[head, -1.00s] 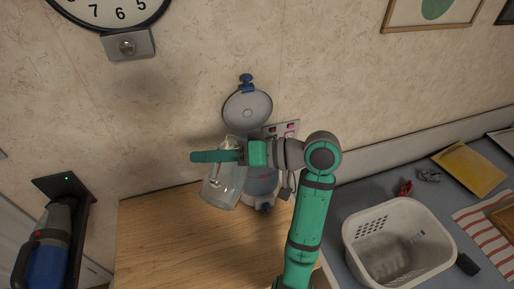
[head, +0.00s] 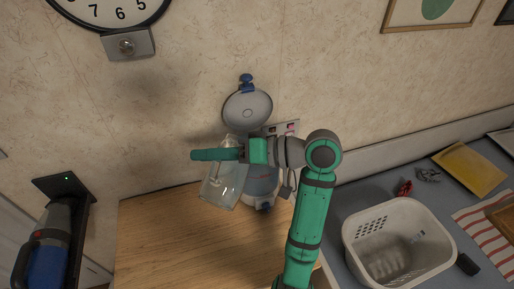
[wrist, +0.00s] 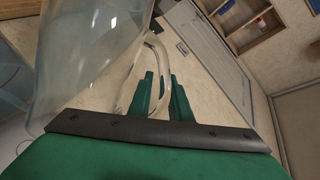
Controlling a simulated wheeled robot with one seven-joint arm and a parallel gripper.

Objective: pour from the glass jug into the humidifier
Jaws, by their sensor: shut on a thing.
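The clear glass jug (head: 224,184) is held above the wooden cabinet top, left of the humidifier, and looks tilted in the head view. My gripper (wrist: 160,98) is shut on the jug's handle (wrist: 157,60). The jug's glass body (wrist: 85,55) fills the upper left of the wrist view. The humidifier (head: 262,182) stands on the cabinet by the wall, with a bluish tank and its round grey lid (head: 247,108) raised. My gripper and arm hide its top, so I cannot tell where the jug's rim sits over it or whether liquid flows.
A wooden cabinet top (head: 170,235) is clear in front. A white basket (head: 398,245) stands on the grey counter at right, with a yellow folder (head: 468,168) behind it. A wall plate (head: 283,129) is behind my gripper. A handheld vacuum (head: 50,245) hangs at left.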

